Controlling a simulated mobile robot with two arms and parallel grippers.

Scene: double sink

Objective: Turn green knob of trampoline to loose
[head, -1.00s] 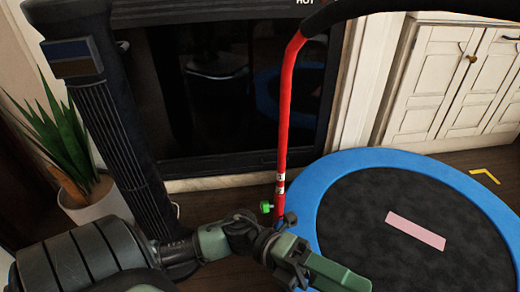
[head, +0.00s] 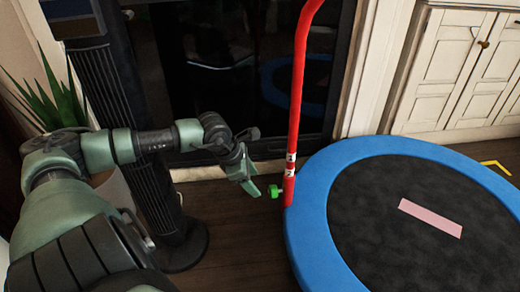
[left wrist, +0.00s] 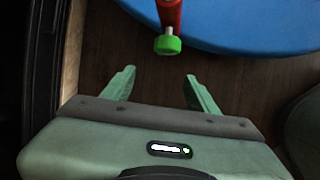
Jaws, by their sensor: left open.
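The green knob (head: 274,191) sticks out to the left from the lower part of the trampoline's red handle post (head: 297,110). The trampoline (head: 318,222) has a blue rim and a dark mat. My left gripper (head: 250,184) is just left of the knob and apart from it. In the left wrist view, my left gripper (left wrist: 157,80) has its two fingers spread, with nothing between them. The knob (left wrist: 168,44) lies just beyond the fingertips, roughly centred between them, on the end of the red post (left wrist: 170,13). My right gripper is not in view.
A black tower-like column (head: 125,130) stands behind my left arm, with a potted plant (head: 50,95) at its left. A dark glass-fronted fireplace or oven (head: 215,90) stands behind. White cabinets (head: 450,75) are at the back right.

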